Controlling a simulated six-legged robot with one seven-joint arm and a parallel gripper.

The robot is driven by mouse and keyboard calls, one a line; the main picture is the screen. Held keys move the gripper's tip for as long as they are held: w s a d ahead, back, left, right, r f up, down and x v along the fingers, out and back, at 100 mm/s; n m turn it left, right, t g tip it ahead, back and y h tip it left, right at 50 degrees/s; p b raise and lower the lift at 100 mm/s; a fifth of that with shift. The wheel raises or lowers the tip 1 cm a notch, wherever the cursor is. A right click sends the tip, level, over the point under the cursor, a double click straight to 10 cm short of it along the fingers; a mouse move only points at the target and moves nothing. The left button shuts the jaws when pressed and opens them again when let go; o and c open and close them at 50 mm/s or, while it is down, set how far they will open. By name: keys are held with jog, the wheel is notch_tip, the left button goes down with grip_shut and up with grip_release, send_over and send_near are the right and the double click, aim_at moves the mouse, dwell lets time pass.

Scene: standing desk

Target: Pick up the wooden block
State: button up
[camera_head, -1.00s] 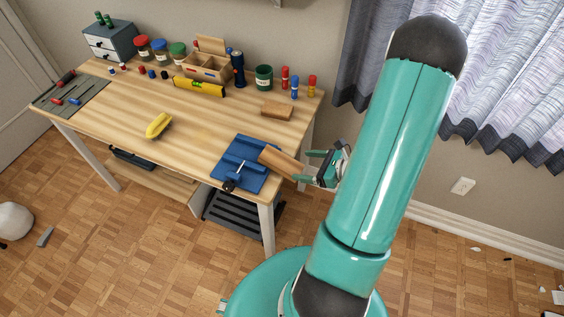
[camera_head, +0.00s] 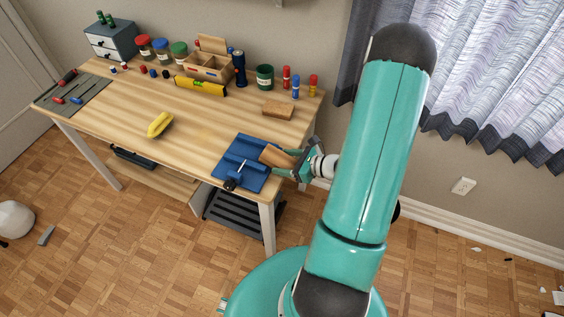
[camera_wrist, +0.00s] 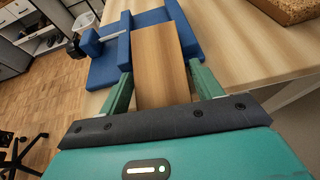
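A wooden block (camera_head: 274,155) stands in the blue vise (camera_head: 232,160) at the desk's right front corner, its end sticking out toward my gripper (camera_head: 287,164). In the wrist view the block (camera_wrist: 158,50) runs lengthwise between the two green fingers of my gripper (camera_wrist: 158,75). One finger is on each side, close to the block. The gripper looks open around it, with narrow gaps; firm contact is not visible. The block's far end meets the blue vise (camera_wrist: 110,65). A second brown block (camera_head: 277,110) lies flat on the desk behind the vise.
The desk (camera_head: 200,130) carries a yellow object (camera_head: 159,124), a yellow level (camera_head: 200,86), a wooden caddy (camera_head: 208,66), jars and a green cup (camera_head: 264,77) toward the back. The desk's right edge is beside my gripper. Its middle is mostly clear.

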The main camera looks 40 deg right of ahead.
jog(key=c, duration=0.7)
jog(key=shift+r, duration=0.1)
